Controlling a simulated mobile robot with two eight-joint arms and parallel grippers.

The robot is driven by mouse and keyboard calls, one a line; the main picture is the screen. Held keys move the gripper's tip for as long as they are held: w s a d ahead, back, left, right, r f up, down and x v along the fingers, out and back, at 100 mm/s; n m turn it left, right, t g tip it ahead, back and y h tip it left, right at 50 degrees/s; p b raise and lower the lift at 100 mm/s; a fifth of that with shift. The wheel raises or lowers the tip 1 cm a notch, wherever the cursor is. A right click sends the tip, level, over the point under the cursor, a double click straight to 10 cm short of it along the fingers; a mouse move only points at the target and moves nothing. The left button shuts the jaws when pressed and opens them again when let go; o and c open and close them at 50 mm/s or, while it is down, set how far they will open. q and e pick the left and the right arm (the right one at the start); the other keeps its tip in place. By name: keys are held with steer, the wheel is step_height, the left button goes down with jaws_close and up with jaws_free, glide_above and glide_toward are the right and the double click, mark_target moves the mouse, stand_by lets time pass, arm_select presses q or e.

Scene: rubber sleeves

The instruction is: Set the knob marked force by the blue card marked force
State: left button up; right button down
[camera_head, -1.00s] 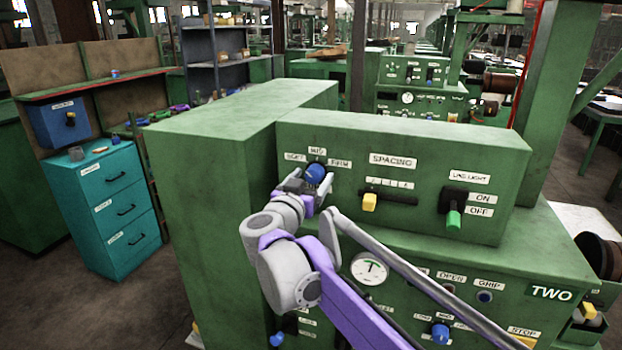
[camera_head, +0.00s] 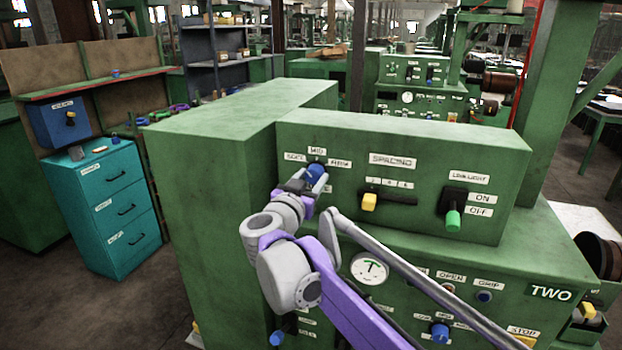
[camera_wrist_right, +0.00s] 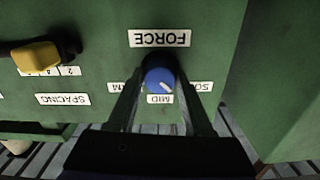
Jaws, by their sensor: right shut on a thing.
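The force knob (camera_head: 315,171) is a round blue knob on the upper green panel, under labels reading SOFT, MID and FIRM. In the right wrist view the knob (camera_wrist_right: 158,75) shows upside down beside the FORCE label (camera_wrist_right: 160,39). Its white mark points between MID and SOFT. My right gripper (camera_head: 308,181) is shut on the knob, one finger on each side (camera_wrist_right: 158,88). The arm hides the FORCE label in the head view. I cannot make out a blue card marked force. My left gripper is not in view.
Right of the knob are a yellow spacing slider (camera_head: 369,202) and a green-tipped light lever (camera_head: 453,219). A gauge (camera_head: 370,268) and more controls sit on the lower panel. A teal drawer cabinet (camera_head: 110,205) and a blue box (camera_head: 60,123) stand at the left.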

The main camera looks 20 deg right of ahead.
steer(key=m, duration=0.4)
steer(key=shift+p, duration=0.3)
steer(key=shift+m+p, duration=0.35)
steer(key=shift+m, duration=1.95)
steer(key=shift+c, duration=1.6)
jaws_free()
steer(key=b+v, duration=0.1)
steer(key=v, duration=1)
steer(key=shift+w, duration=0.1)
